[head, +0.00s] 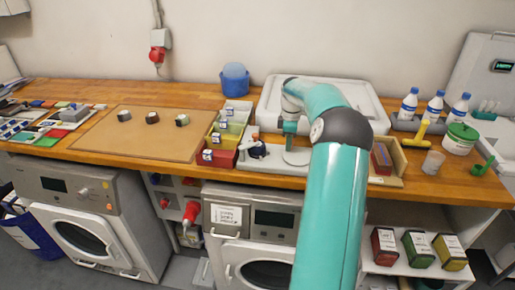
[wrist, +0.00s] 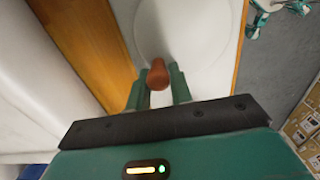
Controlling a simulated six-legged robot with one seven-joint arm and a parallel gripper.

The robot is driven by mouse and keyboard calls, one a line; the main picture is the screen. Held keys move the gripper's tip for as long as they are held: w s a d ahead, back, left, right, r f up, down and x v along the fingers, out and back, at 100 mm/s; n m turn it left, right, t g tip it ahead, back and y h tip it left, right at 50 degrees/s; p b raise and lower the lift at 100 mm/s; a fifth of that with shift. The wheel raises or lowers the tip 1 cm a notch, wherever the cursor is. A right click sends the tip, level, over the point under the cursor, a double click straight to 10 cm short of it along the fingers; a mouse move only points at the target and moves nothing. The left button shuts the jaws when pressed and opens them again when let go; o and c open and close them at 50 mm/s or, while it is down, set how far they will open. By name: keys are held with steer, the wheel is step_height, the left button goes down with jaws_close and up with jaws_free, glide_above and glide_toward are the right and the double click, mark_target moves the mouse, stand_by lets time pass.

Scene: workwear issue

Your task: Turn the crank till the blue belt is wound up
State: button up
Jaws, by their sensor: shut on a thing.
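An orange-brown crank knob (wrist: 157,73) stands between the two green fingers of my gripper (wrist: 158,84) in the wrist view, and they are shut on it. Beneath it is a white disc (wrist: 190,22), which also shows in the head view (head: 298,158) on a pale base at the bench's front edge. In the head view my gripper (head: 290,138) is low over this disc, and the knob is hidden. Just left of the disc stands a small dark spool-like part (head: 257,151). I cannot clearly make out the blue belt or how much of it is wound.
Coloured bins (head: 222,140) stand close left of the crank unit. A large white lidded case (head: 272,105) is behind my arm. A wooden tray (head: 390,166) and several bottles (head: 434,106) are to the right. A brown mat (head: 145,145) with three small rolls lies left.

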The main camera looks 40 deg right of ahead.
steer(key=o, duration=0.6)
steer(key=shift+w, duration=0.15)
steer(key=shift+r, duration=4.05)
